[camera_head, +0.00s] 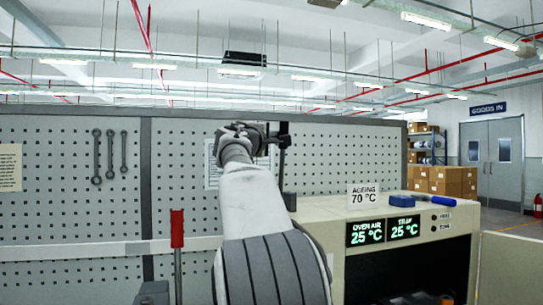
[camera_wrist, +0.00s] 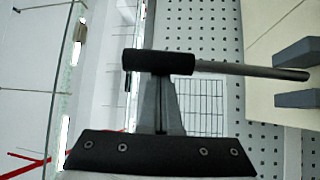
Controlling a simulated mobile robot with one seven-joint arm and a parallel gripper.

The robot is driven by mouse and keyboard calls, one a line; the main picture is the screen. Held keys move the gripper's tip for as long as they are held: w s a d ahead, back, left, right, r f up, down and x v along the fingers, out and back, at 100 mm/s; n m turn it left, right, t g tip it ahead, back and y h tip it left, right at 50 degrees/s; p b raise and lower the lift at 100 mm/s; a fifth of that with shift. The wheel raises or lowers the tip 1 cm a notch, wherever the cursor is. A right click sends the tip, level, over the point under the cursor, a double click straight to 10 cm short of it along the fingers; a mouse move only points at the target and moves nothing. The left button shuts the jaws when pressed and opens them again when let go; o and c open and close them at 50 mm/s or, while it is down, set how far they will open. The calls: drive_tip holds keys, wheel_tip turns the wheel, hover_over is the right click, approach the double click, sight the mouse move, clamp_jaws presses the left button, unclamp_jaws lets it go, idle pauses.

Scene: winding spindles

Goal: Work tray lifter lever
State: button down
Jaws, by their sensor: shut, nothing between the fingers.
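A lever with a black grip (camera_head: 284,134) and a thin rod stands upright at the left end of the oven. In the wrist view its black grip (camera_wrist: 158,62) lies across the picture, with a grey rod running right toward two grey blocks (camera_wrist: 297,50). My gripper (camera_head: 258,138) is raised beside the grip, in front of the pegboard. In the wrist view my gripper (camera_wrist: 160,95) has its fingers shut and empty. Their tips meet the grip's outline; I cannot tell whether they touch it. A red-handled bar (camera_head: 177,228) stands upright at the left; its lower end is out of view.
The cream oven (camera_head: 400,215) at right shows 25 °C twice and has a dark open front. A blue block (camera_head: 391,197) and a blue-handled tool (camera_head: 440,200) lie on its top. The pegboard (camera_head: 60,225) with hanging wrenches (camera_head: 97,155) closes off the back.

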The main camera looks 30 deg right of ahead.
drive_tip(key=s+a+f+m+h+b, duration=0.1)
drive_tip(key=s+f+b, duration=0.3)
drive_tip(key=s+b, duration=0.5)
drive_tip(key=shift+a+f+m+h+b, duration=0.3)
drive_tip(key=shift+a+b, duration=0.25)
drive_tip(key=shift+b, duration=1.45)
drive_tip(key=shift+s+f, duration=0.1)
drive_tip(key=w+r+p, duration=0.3)
drive_tip(key=r+p, duration=0.1)
drive_tip(key=s+a+f+b, duration=0.3)
drive_tip(key=a+f+b, duration=0.3)
drive_tip(key=a, duration=0.2)
drive_tip(key=shift+s+t, duration=0.3)
